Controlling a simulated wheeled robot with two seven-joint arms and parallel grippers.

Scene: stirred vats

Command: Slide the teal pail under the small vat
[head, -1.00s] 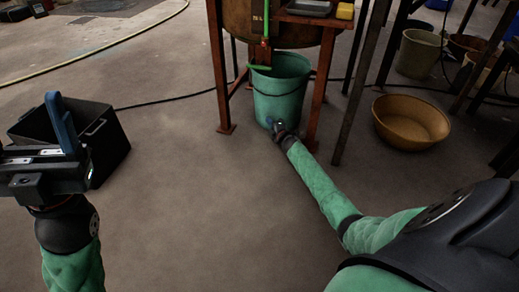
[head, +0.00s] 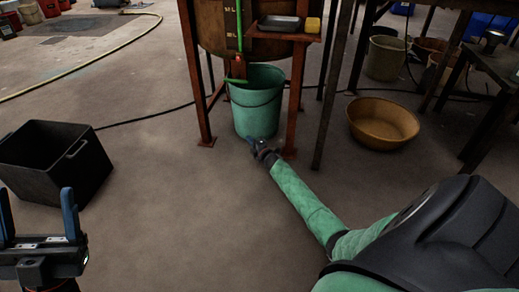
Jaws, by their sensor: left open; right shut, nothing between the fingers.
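The teal pail (head: 257,108) stands upright on the floor between the rusty red legs of the small vat (head: 218,35), beneath the vat's underside and its green-handled valve. My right gripper (head: 254,143) is low at the pail's front foot, its fingers shut and empty. It looks very close to the pail wall; I cannot tell whether it touches. My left gripper (head: 38,222) is at the lower left, open and empty, its blue fingers pointing up, well away from the pail.
A black crate (head: 40,190) sits on the floor at left. A tan basin (head: 383,123) lies right of the vat's legs, near a dark slanted post (head: 338,90). A black cable and a yellow hose (head: 95,62) cross the floor. The middle foreground floor is clear.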

